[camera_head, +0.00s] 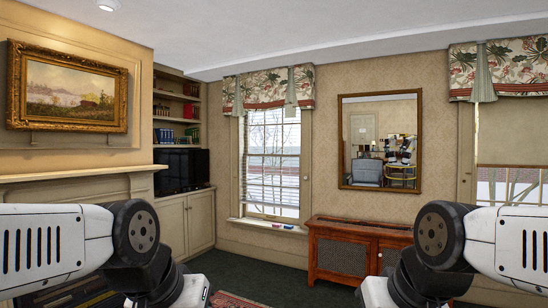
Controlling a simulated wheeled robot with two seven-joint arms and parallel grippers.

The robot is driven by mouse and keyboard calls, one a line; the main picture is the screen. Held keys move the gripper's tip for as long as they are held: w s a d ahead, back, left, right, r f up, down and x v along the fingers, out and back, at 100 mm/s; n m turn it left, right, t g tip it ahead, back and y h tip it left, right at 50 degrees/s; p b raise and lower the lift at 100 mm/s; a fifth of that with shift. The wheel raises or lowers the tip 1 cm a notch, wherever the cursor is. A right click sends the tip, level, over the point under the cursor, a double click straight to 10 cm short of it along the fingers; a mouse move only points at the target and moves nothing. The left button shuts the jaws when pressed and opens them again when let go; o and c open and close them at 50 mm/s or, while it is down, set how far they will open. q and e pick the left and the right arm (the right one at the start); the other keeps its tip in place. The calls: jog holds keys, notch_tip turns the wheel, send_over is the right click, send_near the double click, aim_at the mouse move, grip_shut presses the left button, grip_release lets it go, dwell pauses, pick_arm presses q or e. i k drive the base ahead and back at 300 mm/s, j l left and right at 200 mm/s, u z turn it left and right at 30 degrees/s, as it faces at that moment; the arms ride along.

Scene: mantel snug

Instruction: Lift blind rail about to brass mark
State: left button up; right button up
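A beige blind hangs in the right window (513,130) below a floral valance, and its lower edge, which looks like a rail (513,166), crosses the window partway down. The left window (272,165) shows thin horizontal lines that may be blind slats; I cannot tell its rail clearly. No brass mark can be made out on either window. My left arm comes in at the lower left and my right arm at the lower right. Both grippers are out of frame, and both windows stand well beyond my arms.
A wooden cabinet with mesh doors (341,256) stands below the mirror (379,142), between the windows. A mantel (75,180) and shelf unit with a television (181,171) stand left. Dark green carpet (245,275) shows between my arms.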

aim_at(265, 204)
jog(key=i+l+z, duration=0.1)
jog(key=l+z, duration=0.15)
jog(key=i+l+z, duration=0.1)
jog(key=i+l, duration=0.5)
jog(key=l, duration=0.15)
jog(key=i+l+z, duration=0.1)
jog(key=i+l, duration=0.55)
jog(key=i+u, duration=0.25)
jog(key=i, duration=0.25)
jog(key=i+l+u, duration=0.1)
jog(key=i+u, duration=0.2)
jog(key=i, duration=0.15)
jog(key=i+l+u, duration=0.25)
jog(key=i, duration=0.2)
jog(key=i+j+u, duration=0.2)
jog(key=i+u, duration=0.15)
jog(key=i, duration=0.35)
jog(key=i+u, duration=0.4)
jog(key=i, duration=0.3)
jog(key=i+l+u, duration=0.35)
jog(key=i, duration=0.3)
jog(key=i+j+z, duration=0.15)
jog(key=i, duration=0.4)
jog(key=i+j+z, duration=0.15)
jog(key=i, duration=0.35)
jog(key=i+l+z, duration=0.15)
jog(key=i+z, duration=1.1)
jog(key=i+l+z, duration=0.1)
jog(key=i, duration=1)
